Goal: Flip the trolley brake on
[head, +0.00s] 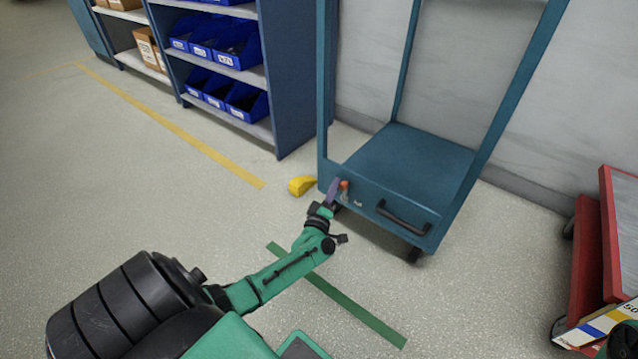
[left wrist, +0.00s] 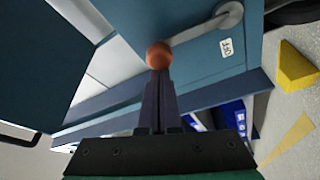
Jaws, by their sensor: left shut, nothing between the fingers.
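The blue trolley (head: 415,160) stands against the wall, with a black handle (head: 403,217) on its front panel. The brake lever, a grey arm (left wrist: 205,29) ending in an orange ball knob (left wrist: 158,54), is on the panel's left end; the knob also shows in the head view (head: 345,184). A small white label (left wrist: 227,47) sits beside the lever; I cannot read it surely. My left gripper (head: 335,188) is shut and empty, its fingertips (left wrist: 158,75) at the knob. I cannot tell whether they touch it.
A yellow wedge (head: 301,186) lies on the floor left of the trolley. A shelf with blue bins (head: 247,102) stands at the back left. A red-framed object (head: 587,265) stands at the right. The floor in front is clear.

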